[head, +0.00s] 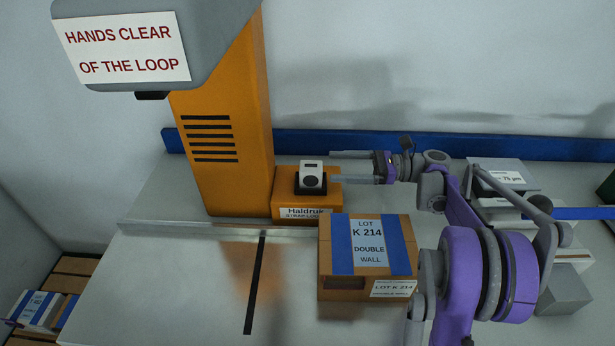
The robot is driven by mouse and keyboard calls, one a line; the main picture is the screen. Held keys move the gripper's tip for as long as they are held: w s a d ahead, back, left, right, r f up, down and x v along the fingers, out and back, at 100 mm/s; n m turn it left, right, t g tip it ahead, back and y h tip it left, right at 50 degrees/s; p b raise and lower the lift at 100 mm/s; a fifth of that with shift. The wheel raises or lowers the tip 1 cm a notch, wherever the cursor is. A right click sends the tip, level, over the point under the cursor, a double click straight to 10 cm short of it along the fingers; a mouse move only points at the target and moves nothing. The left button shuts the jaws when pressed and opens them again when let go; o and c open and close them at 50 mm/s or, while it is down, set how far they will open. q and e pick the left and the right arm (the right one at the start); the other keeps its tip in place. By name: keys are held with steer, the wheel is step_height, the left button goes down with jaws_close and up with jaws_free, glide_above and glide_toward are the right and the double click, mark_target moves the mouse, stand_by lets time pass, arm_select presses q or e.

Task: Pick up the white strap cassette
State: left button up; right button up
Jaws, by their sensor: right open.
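The white strap cassette (312,169) is a small white block with a dark round spot on its front. It sits in a black holder (311,187) on top of an orange block (290,205) labelled "Haldruk", at the foot of the orange column. My right gripper (336,167) comes in from the right, with its two grey fingers apart and pointing left. The fingertips are just right of the cassette, with nothing seen between them. I cannot tell whether the nearer finger touches the orange block. My left gripper is not in view.
An orange column (222,150) with a grey head (215,30) rises at left. A carton (335,262) marked "LOT K 214" stands in front of the cassette. Grey boxes (505,178) lie at right behind my arm. The table's left part (150,280) is clear.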

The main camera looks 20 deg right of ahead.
mark_target(320, 166)
steer(key=x, duration=0.4)
steer(key=shift+w+f, duration=0.2)
steer(key=shift+w, duration=0.2)
steer(key=shift+w+a+r, duration=0.1)
steer(key=shift+a, duration=0.35)
steer(key=x, duration=0.5)
steer(key=shift+w+f, duration=0.1)
steer(key=shift+f, duration=0.15)
steer(key=shift+c, duration=0.3)
jaws_close()
